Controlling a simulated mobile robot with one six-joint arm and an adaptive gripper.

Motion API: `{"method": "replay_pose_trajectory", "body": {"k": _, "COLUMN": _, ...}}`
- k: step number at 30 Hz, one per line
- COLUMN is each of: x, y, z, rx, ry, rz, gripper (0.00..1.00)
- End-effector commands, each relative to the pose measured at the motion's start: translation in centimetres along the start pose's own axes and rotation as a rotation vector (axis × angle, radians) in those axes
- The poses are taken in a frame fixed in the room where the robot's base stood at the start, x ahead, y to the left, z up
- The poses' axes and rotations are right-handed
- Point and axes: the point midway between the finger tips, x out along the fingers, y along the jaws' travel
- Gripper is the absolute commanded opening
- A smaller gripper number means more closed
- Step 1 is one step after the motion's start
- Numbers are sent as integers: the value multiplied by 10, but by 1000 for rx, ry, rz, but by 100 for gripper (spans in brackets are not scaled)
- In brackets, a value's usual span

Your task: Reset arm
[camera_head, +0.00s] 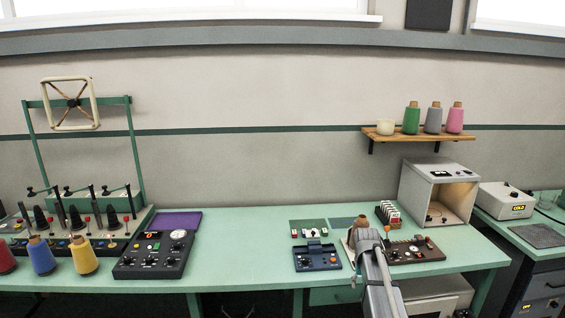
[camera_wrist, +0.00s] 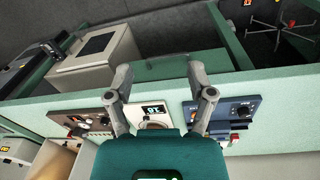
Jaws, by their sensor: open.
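My arm reaches up from the bottom edge in the head view, over the front of the green bench (camera_head: 245,270), right of its middle. My gripper (camera_wrist: 160,75) shows in the wrist view with its two grey fingers spread apart and nothing between them. It is over the bench's front edge, between a blue control box (camera_wrist: 231,110) and a brown panel (camera_wrist: 85,122). A small lit display (camera_wrist: 153,110) shows between the fingers, partly hidden by my gripper. In the head view, the fingers cannot be made out clearly.
The blue control box (camera_head: 318,257) and brown panel (camera_head: 415,250) flank my arm closely. A card rack (camera_head: 388,213) and white booth (camera_head: 438,190) stand behind at right. A shelf (camera_head: 420,135) holds yarn cones. A black control panel (camera_head: 155,254) is at left; bench between is clear.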

Motion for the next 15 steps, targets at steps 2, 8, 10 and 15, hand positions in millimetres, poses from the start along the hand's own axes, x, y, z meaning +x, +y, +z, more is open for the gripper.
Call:
{"method": "replay_pose_trajectory", "body": {"k": 2, "x": -2, "y": -16, "z": 44, "rx": -17, "ry": -2, "rz": -9, "gripper": 70}}
{"method": "replay_pose_trajectory", "body": {"k": 8, "x": -6, "y": -46, "z": 122, "rx": -53, "ry": -8, "rz": -33, "gripper": 70}}
{"method": "replay_pose_trajectory", "body": {"k": 10, "x": -7, "y": -55, "z": 149, "rx": -66, "ry": -10, "rz": -41, "gripper": 70}}
{"method": "replay_pose_trajectory", "body": {"k": 15, "x": -9, "y": -70, "z": 201, "rx": -91, "ry": -16, "rz": -57, "gripper": 70}}
